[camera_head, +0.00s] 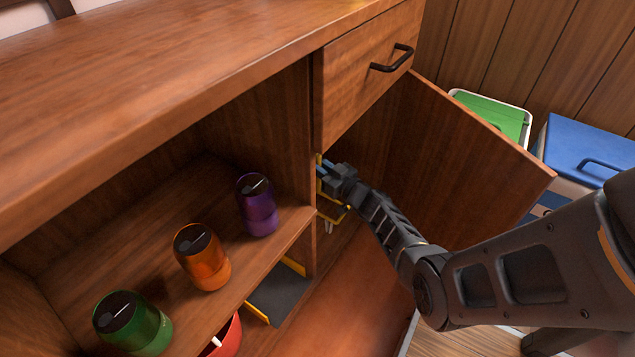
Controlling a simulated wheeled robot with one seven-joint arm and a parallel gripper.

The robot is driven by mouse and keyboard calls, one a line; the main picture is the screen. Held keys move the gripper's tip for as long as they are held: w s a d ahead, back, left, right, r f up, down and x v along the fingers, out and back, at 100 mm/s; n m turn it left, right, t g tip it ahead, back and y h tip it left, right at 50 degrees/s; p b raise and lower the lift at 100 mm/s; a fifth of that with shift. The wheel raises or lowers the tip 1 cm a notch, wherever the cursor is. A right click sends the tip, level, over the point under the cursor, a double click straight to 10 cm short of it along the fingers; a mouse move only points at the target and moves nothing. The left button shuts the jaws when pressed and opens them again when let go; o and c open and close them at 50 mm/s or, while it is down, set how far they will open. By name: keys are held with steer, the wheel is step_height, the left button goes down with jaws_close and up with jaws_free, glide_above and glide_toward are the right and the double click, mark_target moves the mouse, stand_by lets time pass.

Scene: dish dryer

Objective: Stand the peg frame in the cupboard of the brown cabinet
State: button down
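The brown cabinet (190,75) fills the left and middle, with its cupboard door (460,150) swung open to the right. A yellow frame with small pale pegs, which looks like the peg frame (333,211), is in the cupboard beside the upright divider. The divider hides much of it, and I cannot tell whether it touches the cupboard floor. My gripper (323,170) reaches into the cupboard, its blue fingertips at a yellow upright part of the frame. The fingertips are small and partly hidden, so their grip on it is unclear.
Green (132,322), orange (201,256) and purple (257,204) cups stand on the left shelf. Below are a dark yellow-edged tray (280,298) and a red container (226,341). A drawer (365,70) is above the cupboard. Green (492,118) and blue (590,150) boxes stand beyond the door.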

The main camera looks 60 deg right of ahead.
steer(key=b, duration=0.2)
glide_above(319, 192)
steer(key=f, duration=0.4)
steer(key=shift+w+d+f, duration=0.1)
steer(key=shift+w+d, duration=0.05)
steer(key=shift+d, duration=0.15)
steer(key=c, duration=1)
jaws_free()
steer(key=shift+f, duration=0.1)
steer(key=p+v, duration=0.2)
steer(key=v, duration=1)
